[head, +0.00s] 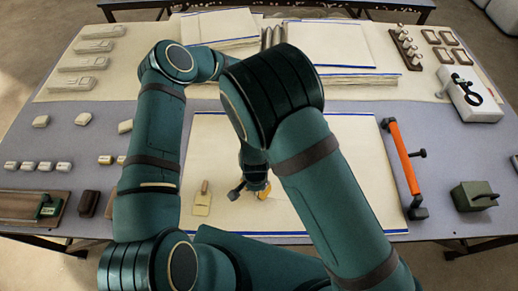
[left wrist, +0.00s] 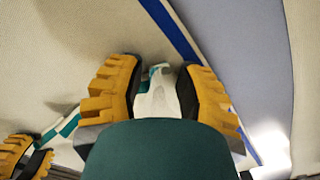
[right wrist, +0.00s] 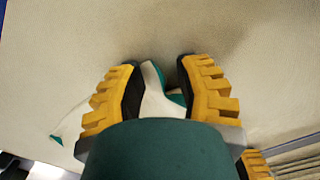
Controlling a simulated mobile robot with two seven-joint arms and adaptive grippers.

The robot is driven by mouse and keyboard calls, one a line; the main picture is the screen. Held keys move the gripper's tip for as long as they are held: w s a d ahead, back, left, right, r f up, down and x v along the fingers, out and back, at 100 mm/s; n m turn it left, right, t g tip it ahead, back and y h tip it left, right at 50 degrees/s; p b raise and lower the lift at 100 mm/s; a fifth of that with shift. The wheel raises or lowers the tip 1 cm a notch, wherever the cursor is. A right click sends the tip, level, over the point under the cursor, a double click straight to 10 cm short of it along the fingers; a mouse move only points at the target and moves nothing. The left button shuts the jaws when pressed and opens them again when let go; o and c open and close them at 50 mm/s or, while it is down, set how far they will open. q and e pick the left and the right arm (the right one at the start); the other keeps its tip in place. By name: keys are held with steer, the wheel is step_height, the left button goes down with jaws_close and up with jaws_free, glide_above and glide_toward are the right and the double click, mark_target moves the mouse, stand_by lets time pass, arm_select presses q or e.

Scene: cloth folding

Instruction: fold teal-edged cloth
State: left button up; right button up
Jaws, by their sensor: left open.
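The teal-edged cloth is off-white with teal borders. Part of it stands between the fingers of my left gripper (left wrist: 160,75) in the left wrist view, as cloth (left wrist: 157,100). My left gripper is open, its yellow-and-black fingers on either side of it. In the right wrist view, cloth (right wrist: 155,98) shows between the spread fingers of my right gripper (right wrist: 158,68); I see no firm pinch. The two grippers are close together, low over the cream surface. In the head view my arms hide the cloth, and only one yellow finger part shows.
The cloth area lies on a cream mat with blue edges (head: 350,140). A green box (head: 474,196) and a white device (head: 469,96) are farther right.

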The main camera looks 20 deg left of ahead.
arm_select(q)
steer(key=shift+f, duration=0.15)
jaws_close()
arm_select(e)
steer(key=shift+f, duration=0.1)
jaws_close()
arm_select(q)
steer(key=shift+s+f, duration=0.1)
arm_select(e)
steer(key=shift+f, duration=0.1)
stand_by(0.3)
